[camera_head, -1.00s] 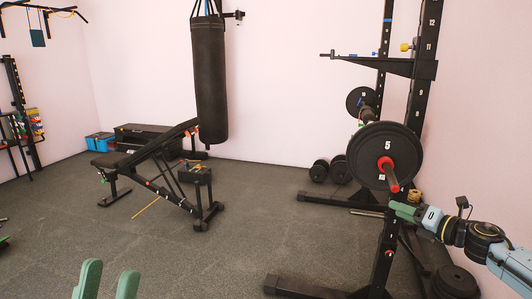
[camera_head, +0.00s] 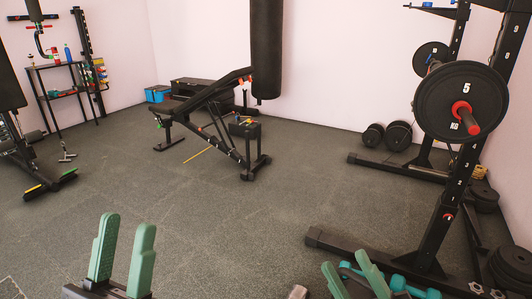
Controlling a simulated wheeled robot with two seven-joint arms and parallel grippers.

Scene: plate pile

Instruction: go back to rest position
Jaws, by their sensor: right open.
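My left gripper (camera_head: 126,236) is at the bottom left, its two green fingers upright and apart, with nothing between them. My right gripper (camera_head: 347,265) is at the bottom, right of centre. Its two green fingers are apart and empty; its lower part is cut off by the frame edge. A black weight plate (camera_head: 438,101) marked 5 hangs on the rack's bar end, around a red collar. My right gripper is well below it and to its left, not touching it.
The black rack (camera_head: 450,215) stands at the right, its foot reaching towards my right gripper. Teal objects (camera_head: 405,287) lie beside that gripper, partly hidden. A bench (camera_head: 205,105) and punching bag (camera_head: 266,50) are further back. The middle floor is clear.

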